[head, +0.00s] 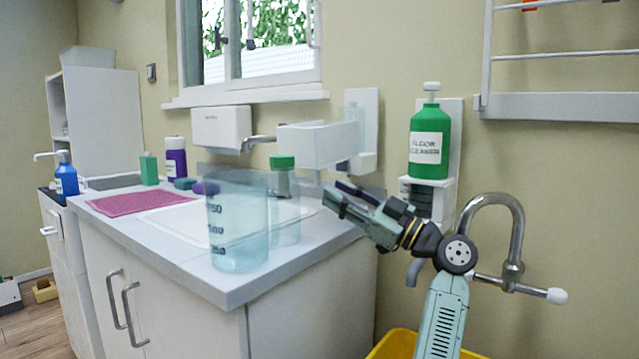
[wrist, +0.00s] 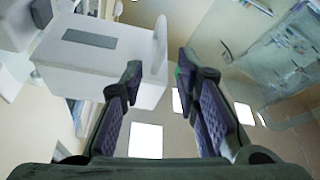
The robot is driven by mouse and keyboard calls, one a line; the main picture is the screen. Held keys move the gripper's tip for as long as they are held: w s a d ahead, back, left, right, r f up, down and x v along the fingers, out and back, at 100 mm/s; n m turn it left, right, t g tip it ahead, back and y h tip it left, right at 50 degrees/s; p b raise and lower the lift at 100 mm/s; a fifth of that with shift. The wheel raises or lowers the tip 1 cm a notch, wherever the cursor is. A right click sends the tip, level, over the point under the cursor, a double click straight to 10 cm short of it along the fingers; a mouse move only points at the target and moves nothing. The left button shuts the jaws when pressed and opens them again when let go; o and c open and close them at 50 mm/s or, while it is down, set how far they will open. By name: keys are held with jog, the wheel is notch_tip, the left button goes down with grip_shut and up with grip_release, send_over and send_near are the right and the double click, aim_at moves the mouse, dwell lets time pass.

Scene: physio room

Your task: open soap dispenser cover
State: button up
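The soap dispenser is on the wall right of the window, with a white backplate (head: 368,103) and a translucent container partly in view. Its white cover (head: 318,146) stands out to the left from the backplate like a shallow box, swung away from it. A white box-like part with a grey strip, probably this cover (wrist: 118,28), fills the upper left of the wrist view. My gripper (head: 342,197) is below and right of the cover in the head view. Its fingers (wrist: 160,80) are apart with nothing between them. The left finger overlaps the box's edge; I cannot tell whether they touch.
A green bottle (head: 430,140) stands on a white wall holder right of the dispenser. A clear measuring jug (head: 238,235) and a green-capped clear bottle (head: 284,215) stand on the counter's front right (head: 235,290). A chrome clamp (head: 515,235) and yellow bin (head: 400,345) are near my arm.

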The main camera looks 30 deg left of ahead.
jog(key=v, duration=0.2)
jog(key=shift+d+f, duration=0.15)
jog(key=shift+d, duration=0.15)
